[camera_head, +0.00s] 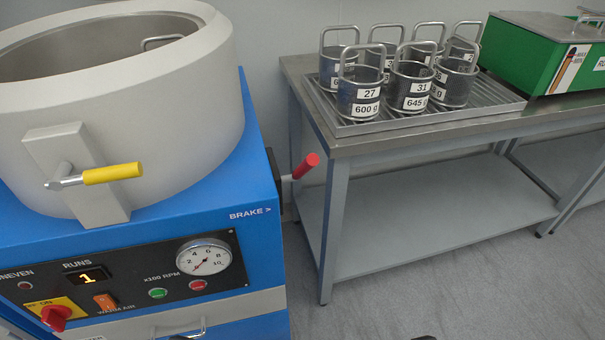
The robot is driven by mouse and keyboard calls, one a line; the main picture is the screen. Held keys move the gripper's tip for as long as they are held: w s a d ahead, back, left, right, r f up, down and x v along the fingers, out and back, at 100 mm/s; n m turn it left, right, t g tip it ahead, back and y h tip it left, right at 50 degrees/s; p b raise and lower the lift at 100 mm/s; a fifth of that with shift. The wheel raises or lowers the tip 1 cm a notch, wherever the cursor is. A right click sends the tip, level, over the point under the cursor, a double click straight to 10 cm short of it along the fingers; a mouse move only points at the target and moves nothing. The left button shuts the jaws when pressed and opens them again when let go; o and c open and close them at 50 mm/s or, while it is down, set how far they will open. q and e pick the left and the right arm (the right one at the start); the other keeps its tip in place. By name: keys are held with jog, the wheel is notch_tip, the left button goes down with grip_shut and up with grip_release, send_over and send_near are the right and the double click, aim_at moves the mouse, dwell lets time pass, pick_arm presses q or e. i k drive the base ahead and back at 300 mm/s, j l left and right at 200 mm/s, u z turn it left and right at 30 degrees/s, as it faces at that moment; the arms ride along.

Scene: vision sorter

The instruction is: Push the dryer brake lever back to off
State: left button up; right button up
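The brake lever (305,166) has a red grip on a grey rod. It sticks out from the right side of the blue dryer (190,225), tilted up and to the right. The label "BRAKE >" (250,214) on the dryer's top edge points toward it. The lever's pivot is partly hidden behind the dryer's edge. Neither of my grippers shows clearly. Only small dark shapes show at the bottom edge, and I cannot tell what they are. Nothing is touching the lever.
The dryer has a grey drum (190,110) with a yellow-handled latch (112,173), a control panel and a speed gauge (204,257). A steel table (400,145) stands close right of the lever, carrying several numbered baskets and a green box (525,55). Floor (430,300) is open in front.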

aim_at(312, 160)
jog(key=l, duration=1.55)
jog(key=i+u, duration=0.05)
jog(key=i, duration=0.05)
